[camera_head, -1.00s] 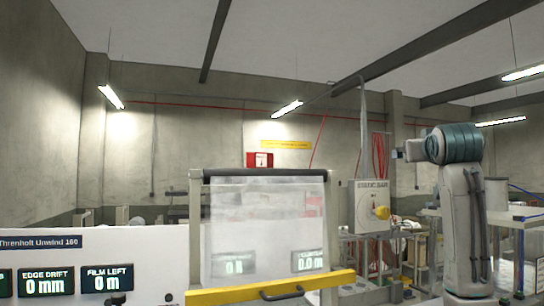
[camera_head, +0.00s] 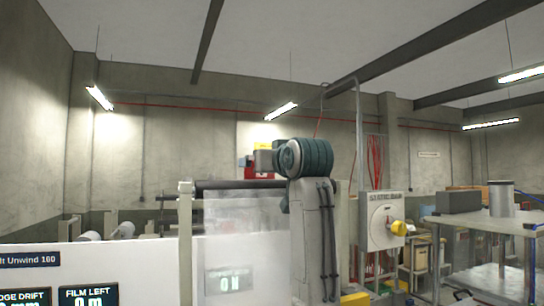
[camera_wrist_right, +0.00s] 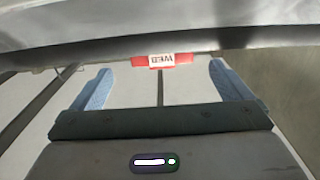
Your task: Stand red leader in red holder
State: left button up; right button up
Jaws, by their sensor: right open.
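In the right wrist view a red piece with a white label (camera_wrist_right: 162,60) lies beyond my right gripper (camera_wrist_right: 162,85), roughly midway between its two blue fingers. The label's lettering appears upside down. My right gripper is open, with nothing between its fingers that I can make out as held. I cannot tell whether the red piece is the leader or the holder. In the head view my right arm stands in front of the film frame, and its fingers do not show. My left gripper is not in view.
A film frame (camera_head: 186,240) with a dark roller (camera_head: 235,185) and translucent film (camera_head: 228,235) stands ahead. A white display panel (camera_head: 130,262) is at left. A control box with a yellow knob (camera_head: 380,215) and a grey table (camera_head: 485,228) are at right.

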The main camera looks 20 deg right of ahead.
aim_at(248, 173)
jog(key=w+p, duration=0.1)
jog(key=w, duration=0.1)
jog(key=w+p, duration=0.1)
jog(key=w, duration=0.1)
jog(key=w+p, duration=0.1)
jog(key=w, duration=0.1)
jog(key=shift+w+a, duration=0.3)
jog(key=shift+w, duration=0.05)
jog(key=shift+w+d, duration=0.1)
jog(key=shift+w, duration=0.3)
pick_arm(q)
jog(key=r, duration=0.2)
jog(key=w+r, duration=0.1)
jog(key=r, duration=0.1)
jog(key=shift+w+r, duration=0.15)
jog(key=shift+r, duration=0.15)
pick_arm(e)
jog(key=shift+f, duration=0.1)
jog(key=shift+c, duration=0.7)
jog(key=shift+w, duration=0.1)
jog(key=c, duration=0.9)
